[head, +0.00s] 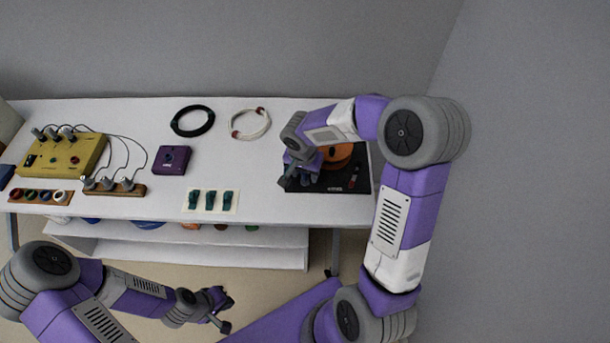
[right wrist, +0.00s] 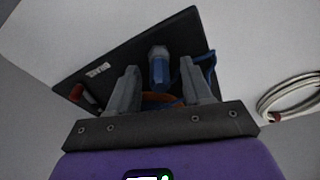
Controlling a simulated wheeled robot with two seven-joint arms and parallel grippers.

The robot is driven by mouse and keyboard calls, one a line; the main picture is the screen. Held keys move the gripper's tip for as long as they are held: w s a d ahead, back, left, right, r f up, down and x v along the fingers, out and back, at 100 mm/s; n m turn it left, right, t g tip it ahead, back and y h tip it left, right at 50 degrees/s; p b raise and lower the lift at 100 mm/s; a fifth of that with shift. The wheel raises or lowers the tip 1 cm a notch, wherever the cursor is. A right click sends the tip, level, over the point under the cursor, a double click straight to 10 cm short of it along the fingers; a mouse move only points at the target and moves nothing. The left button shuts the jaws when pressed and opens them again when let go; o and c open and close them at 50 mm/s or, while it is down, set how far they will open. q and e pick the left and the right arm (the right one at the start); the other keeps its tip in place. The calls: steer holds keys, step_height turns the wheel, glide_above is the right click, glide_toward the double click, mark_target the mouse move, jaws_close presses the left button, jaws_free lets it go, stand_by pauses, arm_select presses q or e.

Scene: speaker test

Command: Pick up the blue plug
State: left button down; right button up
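The blue plug (right wrist: 158,66) shows in the right wrist view, lying on a black mat (right wrist: 120,58). A blue cable (right wrist: 209,62) shows beside it. My right gripper (right wrist: 162,75) is open, with one finger on each side of the plug's line of view and a gap on both sides. I cannot tell how far above the mat the fingertips are. In the head view my right gripper (head: 290,178) is over the left part of the black mat (head: 325,189) and hides the plug. My left gripper (head: 226,312) is open and empty, low in front of the table.
An orange round thing (head: 337,154) lies on the mat. A red-and-dark tool (head: 352,180) is near the mat's right side. A white cable coil (head: 250,123) and a black coil (head: 192,120) lie behind. A purple box (head: 172,159) and teal pieces (head: 211,201) stand left.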

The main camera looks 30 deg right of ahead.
jaws_close()
step_height(320, 180, up, 10)
steer(key=p, duration=0.3)
stand_by(0.3)
step_height(320, 180, up, 14)
steer(key=p, duration=1)
steer(key=shift+p, duration=0.4)
steer(key=shift+a, duration=0.1)
